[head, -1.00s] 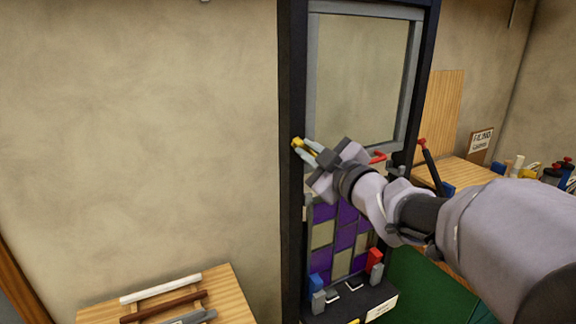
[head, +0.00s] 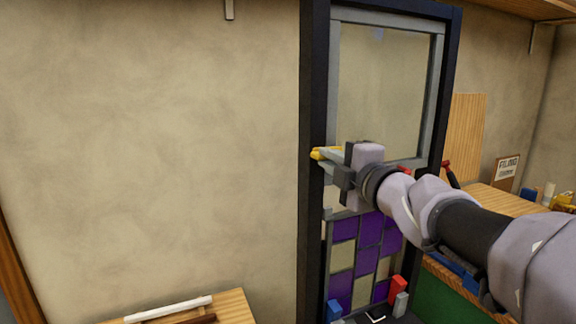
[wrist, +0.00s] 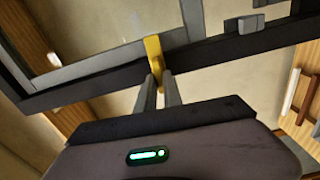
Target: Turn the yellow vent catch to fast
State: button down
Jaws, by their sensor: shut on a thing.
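The yellow vent catch (head: 322,153) sits on the left upright of the dark frame, at the lower corner of the upper pane. In the wrist view the yellow catch (wrist: 154,52) lies across the dark frame bar, its end between my fingertips. My gripper (head: 328,160) reaches in from the right and is shut on the catch. In the wrist view my gripper (wrist: 159,80) shows both grey fingers, one on each side of the yellow end. The fingers partly hide the catch in the head view.
The leaded panel (head: 366,250) with purple and pale panes stands below my arm. A red block (head: 398,286) is at its lower right. A wooden bench (head: 500,202) is at the right, and a wooden board (head: 236,305) with rods lies at lower left.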

jog(key=shift+n, duration=0.4)
jog(key=c, duration=1.5)
grip_release()
jog(key=p+v, duration=0.2)
jog(key=v, duration=1.5)
jog(key=shift+s, duration=0.2)
